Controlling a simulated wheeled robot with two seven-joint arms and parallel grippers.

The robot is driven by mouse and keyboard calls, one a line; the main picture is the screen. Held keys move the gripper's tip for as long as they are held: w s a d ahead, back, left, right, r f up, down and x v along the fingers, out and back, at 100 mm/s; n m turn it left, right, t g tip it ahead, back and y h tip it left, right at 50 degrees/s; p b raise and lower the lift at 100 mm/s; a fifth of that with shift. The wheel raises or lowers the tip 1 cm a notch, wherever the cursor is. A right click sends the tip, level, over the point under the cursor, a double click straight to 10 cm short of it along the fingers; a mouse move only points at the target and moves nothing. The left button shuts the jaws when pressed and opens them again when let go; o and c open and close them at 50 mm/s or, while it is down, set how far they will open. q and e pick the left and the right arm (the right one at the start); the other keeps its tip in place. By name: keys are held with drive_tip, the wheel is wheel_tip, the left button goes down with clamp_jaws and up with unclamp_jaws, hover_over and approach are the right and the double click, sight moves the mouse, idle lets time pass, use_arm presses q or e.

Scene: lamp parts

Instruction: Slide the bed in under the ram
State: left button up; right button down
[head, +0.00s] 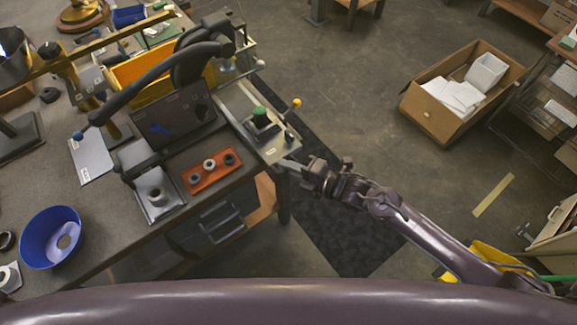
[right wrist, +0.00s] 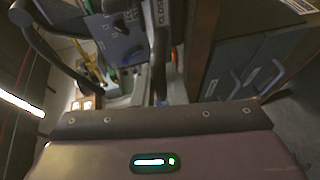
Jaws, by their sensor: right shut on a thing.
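The bed (head: 283,148) is a pale flat plate at the right edge of the workbench, on a pale track. A dark block with a green top (head: 259,113) sits on it, beside a small lever with a yellow knob (head: 296,103). The dark press (head: 190,62) stands up and left of the bed; its ram is hidden from above. The bed looks out to the near side of the press. My right gripper (head: 303,170) is shut on a pale bar at the bed's near end. The fingertips are hard to make out in the right wrist view. My left gripper is not in view.
The workbench (head: 110,215) holds an orange tray (head: 213,172) with several round parts, a dark panel (head: 183,115), a blue bowl (head: 38,243) and a yellow bin (head: 128,72). A cardboard box (head: 440,118) stands on the floor at right. The floor between is clear.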

sight(272, 154)
drive_tip(key=w+a+b, duration=0.2)
drive_tip(key=w+b, duration=0.1)
drive_tip(key=shift+a+f, duration=0.15)
drive_tip(key=shift+a, duration=0.05)
drive_tip(key=shift+w+a, duration=0.1)
drive_tip(key=shift+w, duration=0.1)
drive_tip(key=shift+s, duration=0.1)
drive_tip(key=c, duration=1.5)
unclamp_jaws()
drive_tip(key=b+v, duration=0.1)
drive_tip(key=v, duration=0.7)
drive_tip(key=shift+b, duration=0.35)
